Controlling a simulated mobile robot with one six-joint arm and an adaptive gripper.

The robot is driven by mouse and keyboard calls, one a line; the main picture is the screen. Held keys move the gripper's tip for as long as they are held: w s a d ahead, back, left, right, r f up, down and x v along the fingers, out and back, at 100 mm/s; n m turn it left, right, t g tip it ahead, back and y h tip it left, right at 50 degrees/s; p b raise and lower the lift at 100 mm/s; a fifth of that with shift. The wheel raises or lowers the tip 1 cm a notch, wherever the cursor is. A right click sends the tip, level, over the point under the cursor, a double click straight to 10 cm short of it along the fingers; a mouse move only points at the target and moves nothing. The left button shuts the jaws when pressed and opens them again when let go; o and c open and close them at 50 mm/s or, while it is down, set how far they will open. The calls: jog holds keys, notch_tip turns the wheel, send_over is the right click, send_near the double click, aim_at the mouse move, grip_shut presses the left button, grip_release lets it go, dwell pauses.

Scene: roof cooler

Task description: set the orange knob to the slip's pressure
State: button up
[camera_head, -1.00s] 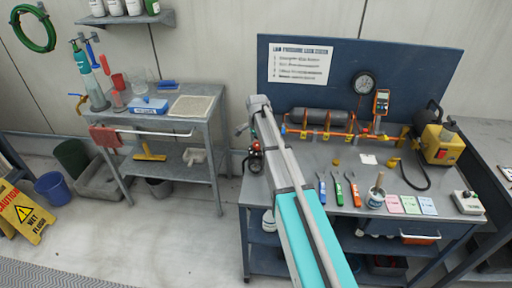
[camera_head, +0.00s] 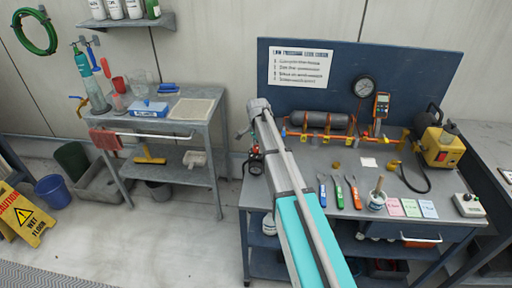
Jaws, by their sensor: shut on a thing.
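My arm reaches over the left end of the grey workbench, and its wrist bends down there. My gripper (camera_head: 254,156) is small, dark and partly hidden by my own arm. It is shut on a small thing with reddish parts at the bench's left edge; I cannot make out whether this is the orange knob. An orange pipe manifold (camera_head: 340,135) runs along the back of the bench, its left end behind my arm. A round dark gauge (camera_head: 365,87) stands above it. Pink, green and blue slips (camera_head: 411,208) lie at the front right; their writing is too small to read.
A printed sheet (camera_head: 299,67) hangs on the blue back panel. A grey cart (camera_head: 178,127) stands left, with bare floor between.

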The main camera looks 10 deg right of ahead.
jog(key=shift+w+n, duration=0.1)
jog(key=shift+n, duration=0.2)
jog(key=o, duration=1.2)
jog(key=shift+c, duration=0.2)
jog(key=shift+r, duration=0.1)
